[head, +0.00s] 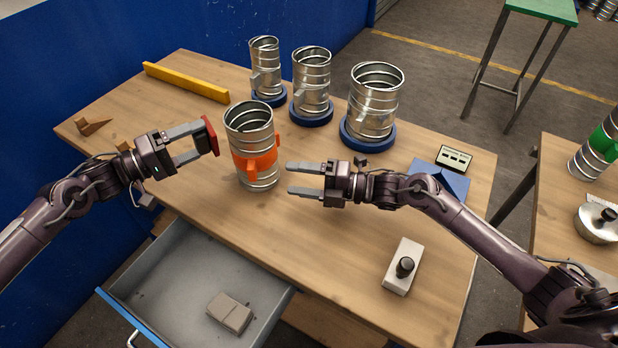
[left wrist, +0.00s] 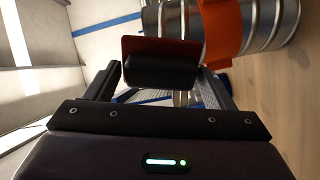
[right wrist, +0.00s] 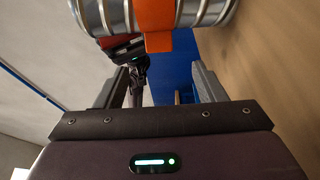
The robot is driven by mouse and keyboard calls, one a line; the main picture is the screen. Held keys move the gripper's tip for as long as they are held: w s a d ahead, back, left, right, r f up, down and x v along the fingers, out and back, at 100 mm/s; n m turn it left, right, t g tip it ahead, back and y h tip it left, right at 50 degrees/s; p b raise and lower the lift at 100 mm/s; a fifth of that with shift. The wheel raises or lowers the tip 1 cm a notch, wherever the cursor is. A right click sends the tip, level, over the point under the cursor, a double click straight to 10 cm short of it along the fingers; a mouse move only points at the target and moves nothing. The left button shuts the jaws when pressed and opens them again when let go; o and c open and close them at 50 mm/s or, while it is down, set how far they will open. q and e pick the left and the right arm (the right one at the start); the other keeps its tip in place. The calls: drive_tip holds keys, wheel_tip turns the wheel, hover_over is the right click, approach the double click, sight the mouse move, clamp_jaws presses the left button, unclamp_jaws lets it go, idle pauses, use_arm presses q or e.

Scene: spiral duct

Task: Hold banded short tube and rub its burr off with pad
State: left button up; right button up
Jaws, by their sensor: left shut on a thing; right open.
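The short tube (head: 249,118), ribbed metal with an orange band (head: 262,160), stands upright on the table between my grippers. It also shows at the top of the left wrist view (left wrist: 284,22) and the right wrist view (right wrist: 117,16). I cannot make out the burr. My left gripper (head: 197,142) is shut on the red and black pad (head: 211,136), held just left of the tube, with a small gap in the head view. The pad also shows in the left wrist view (left wrist: 160,66). My right gripper (head: 291,179) is open and empty, right of the tube, its fingers pointing at it.
Several unbanded tubes stand on blue bases behind, including the largest (head: 373,100). A yellow bar (head: 186,82) lies at the back left. A white box with a black knob (head: 403,266) sits at the front right. An open drawer (head: 180,280) juts out in front.

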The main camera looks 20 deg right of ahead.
sight(256, 174)
drive_tip(key=x, duration=1)
drive_tip(key=c, duration=1.3)
